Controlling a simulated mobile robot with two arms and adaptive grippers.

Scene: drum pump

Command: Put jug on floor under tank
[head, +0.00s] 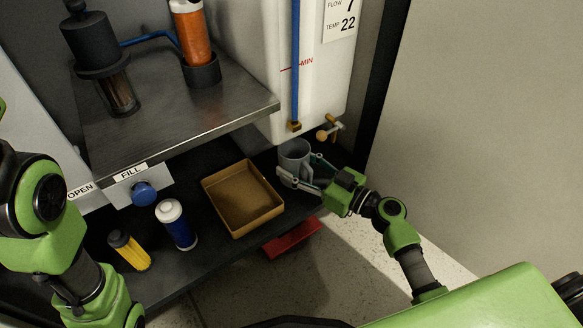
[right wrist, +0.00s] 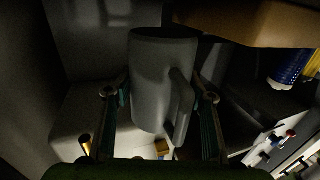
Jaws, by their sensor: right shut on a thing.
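The grey jug (head: 294,152) is below the white tank (head: 283,82), close to the tank's brass tap (head: 329,130). My right gripper (head: 305,176) is shut on the jug. In the right wrist view the jug (right wrist: 158,75) is between the two fingers of my right gripper (right wrist: 160,98), with its handle towards the right finger. The gripper hides part of the jug in the head view. I cannot tell whether the jug's base touches the dark surface beneath it. My left arm shows at the left, but its gripper is out of view.
An open brown box (head: 240,199) is on the dark lower shelf left of the jug. A blue canister (head: 177,227) and a yellow one (head: 130,251) stand farther left. A red object (head: 292,240) lies below the shelf edge. The speckled floor (head: 345,272) is clear in front.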

